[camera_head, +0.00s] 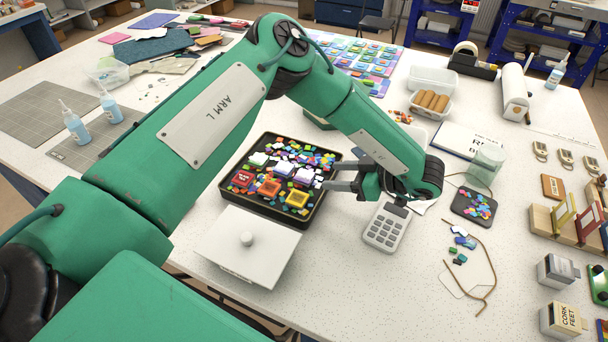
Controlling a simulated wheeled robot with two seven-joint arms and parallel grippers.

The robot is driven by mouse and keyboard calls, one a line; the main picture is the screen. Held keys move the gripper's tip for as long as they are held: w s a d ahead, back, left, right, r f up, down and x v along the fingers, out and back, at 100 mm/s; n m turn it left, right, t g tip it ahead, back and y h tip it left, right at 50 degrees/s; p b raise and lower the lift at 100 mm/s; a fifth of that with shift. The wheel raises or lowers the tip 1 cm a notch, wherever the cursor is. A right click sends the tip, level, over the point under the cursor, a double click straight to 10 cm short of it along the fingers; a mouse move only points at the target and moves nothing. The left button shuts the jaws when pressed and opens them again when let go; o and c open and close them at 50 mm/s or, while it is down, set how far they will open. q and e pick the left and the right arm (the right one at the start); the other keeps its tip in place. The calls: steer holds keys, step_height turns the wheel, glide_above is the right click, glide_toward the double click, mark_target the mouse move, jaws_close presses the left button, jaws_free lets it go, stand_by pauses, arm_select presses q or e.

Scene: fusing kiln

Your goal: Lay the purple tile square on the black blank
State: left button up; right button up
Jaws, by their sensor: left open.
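My left gripper (331,176) is open, with its fingers pointing left over the right rim of a black tray-like box (318,205). No tile shows between the fingers. A pale purple tile (305,176) lies in the box among loose coloured chips, just left of the fingertips; another purplish piece (283,168) lies left of it. I cannot clearly single out the black blank. My right gripper is not in view.
A dark dish of chips (474,207) and a clear jar (486,163) are further right. The front right tabletop is partly clear.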

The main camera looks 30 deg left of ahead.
mark_target(305, 176)
arm_select(q)
steer(key=shift+x, duration=1)
steer(key=p+x, duration=0.1)
steer(key=x, duration=0.1)
steer(key=p+x, duration=0.1)
steer(key=x, duration=0.1)
steer(key=shift+s+a, duration=0.15)
steer(key=shift+s, duration=0.1)
steer(key=shift+a+f, duration=0.25)
steer(key=shift+a, duration=0.15)
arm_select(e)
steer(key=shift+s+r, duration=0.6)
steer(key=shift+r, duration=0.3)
arm_select(q)
steer(key=shift+d, duration=0.1)
steer(key=c, duration=0.8)
steer(key=shift+c, duration=0.2)
